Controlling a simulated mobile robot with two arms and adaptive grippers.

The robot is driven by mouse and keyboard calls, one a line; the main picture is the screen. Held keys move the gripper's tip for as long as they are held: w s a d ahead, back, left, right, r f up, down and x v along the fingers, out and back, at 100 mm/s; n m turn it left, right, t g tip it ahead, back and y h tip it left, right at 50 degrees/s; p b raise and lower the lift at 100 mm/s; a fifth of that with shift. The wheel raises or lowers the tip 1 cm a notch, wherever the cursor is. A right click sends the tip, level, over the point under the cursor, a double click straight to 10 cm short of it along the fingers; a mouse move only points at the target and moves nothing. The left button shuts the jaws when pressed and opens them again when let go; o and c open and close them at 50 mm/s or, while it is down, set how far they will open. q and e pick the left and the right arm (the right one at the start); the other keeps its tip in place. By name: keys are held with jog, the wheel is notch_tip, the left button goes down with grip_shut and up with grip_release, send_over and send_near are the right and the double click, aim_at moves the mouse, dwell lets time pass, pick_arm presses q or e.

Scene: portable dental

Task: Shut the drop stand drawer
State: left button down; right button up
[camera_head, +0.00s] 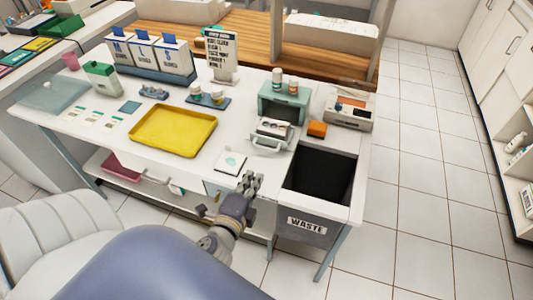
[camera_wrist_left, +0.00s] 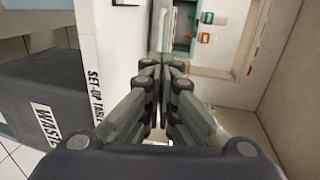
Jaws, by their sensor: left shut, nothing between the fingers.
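The drop stand (camera_head: 283,101) is a small teal cabinet with small bottles on top, at the back right of the white table in the head view. Its drawer (camera_head: 268,144) stands pulled out toward me, with pale items inside and a handle in front. My left gripper (camera_head: 251,181) is shut and empty at the table's front edge, just short of the drawer handle and apart from it in the picture. In the wrist view my shut fingers (camera_wrist_left: 161,68) fill the middle, and I cannot make out the drawer there. My right gripper is not in view.
The waste bin (camera_head: 306,230) hangs right of my gripper; it also shows in the wrist view (camera_wrist_left: 40,95). A white pad (camera_head: 230,162) and yellow tray (camera_head: 172,131) lie to the left. An orange block (camera_head: 317,129) sits right of the drawer.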

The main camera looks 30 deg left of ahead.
pick_arm(q)
jog(key=p, duration=0.2)
send_near(279, 126)
jog(key=s+f, duration=0.2)
jog(key=shift+s+d+f, duration=0.25)
jog(key=shift+s+f, duration=0.05)
jog(key=shift+s, duration=0.05)
jog(key=x, duration=0.4)
jog(key=r+x, duration=0.1)
jog(key=x, duration=0.2)
jog(key=r+b+x, duration=0.1)
jog(key=x, duration=0.3)
jog(key=shift+w+r, duration=0.1)
jog(key=shift+w, duration=0.55)
jog(key=shift+r, duration=0.3)
jog(key=shift+w+a+r, duration=0.1)
